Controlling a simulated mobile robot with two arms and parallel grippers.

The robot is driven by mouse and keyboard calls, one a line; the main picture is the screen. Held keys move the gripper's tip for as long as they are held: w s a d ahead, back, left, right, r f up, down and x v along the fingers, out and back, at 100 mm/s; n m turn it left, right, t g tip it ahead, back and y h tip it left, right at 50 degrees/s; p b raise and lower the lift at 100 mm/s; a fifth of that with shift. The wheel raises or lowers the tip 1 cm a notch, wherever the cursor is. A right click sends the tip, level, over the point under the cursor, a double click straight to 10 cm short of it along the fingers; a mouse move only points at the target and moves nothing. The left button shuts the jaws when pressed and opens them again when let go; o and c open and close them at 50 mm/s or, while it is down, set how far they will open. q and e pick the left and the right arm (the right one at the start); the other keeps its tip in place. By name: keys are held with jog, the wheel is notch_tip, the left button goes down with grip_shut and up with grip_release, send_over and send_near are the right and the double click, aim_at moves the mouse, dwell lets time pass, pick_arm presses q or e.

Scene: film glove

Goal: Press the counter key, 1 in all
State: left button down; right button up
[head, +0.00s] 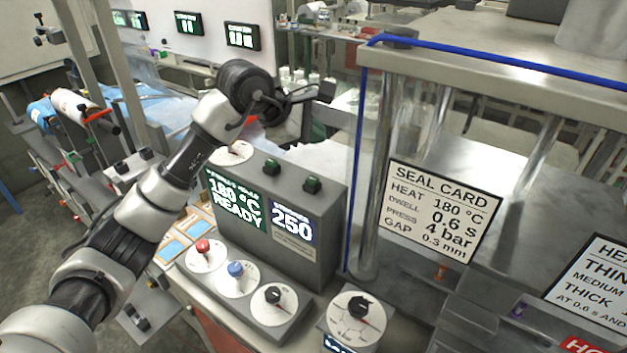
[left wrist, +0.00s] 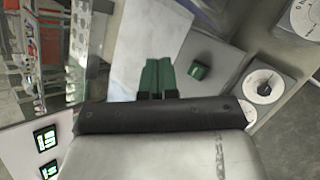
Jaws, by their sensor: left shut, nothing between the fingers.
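A grey control box (head: 300,222) stands in the middle of the head view, with a "180 °C READY" screen (head: 236,205) and a "250" screen (head: 292,224) on its front. Two green keys sit on its top, a left one (head: 272,168) and a right one (head: 312,185); no label tells which is the counter key. My left gripper (head: 306,134) is above and behind the box top, apart from the keys. In the left wrist view its green fingertips (left wrist: 157,76) are together and empty, and one green key (left wrist: 201,67) shows right of them.
A clear guard with a blue edge (head: 358,160) and a seal card (head: 440,208) stand right of the box.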

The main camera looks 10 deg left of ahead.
pick_arm(q)
jog(key=b, duration=0.3)
send_over(312, 180)
notch_tip(312, 180, down, 5)
jog(key=shift+f, duration=0.2)
jog(key=shift+f+b, duration=0.35)
jog(key=shift+f, duration=0.35)
pick_arm(e)
jog(key=shift+w+f, duration=0.2)
jog(key=shift+f, duration=0.85)
jog(key=shift+w+f, duration=0.15)
jog(key=shift+f, duration=0.85)
jog(key=shift+d, duration=0.35)
jog(key=shift+f, duration=0.1)
pick_arm(q)
jog(key=shift+f+b, duration=0.4)
jog(key=shift+b, duration=0.15)
pick_arm(e)
jog(key=shift+a+f, duration=0.15)
jog(key=shift+f, duration=0.3)
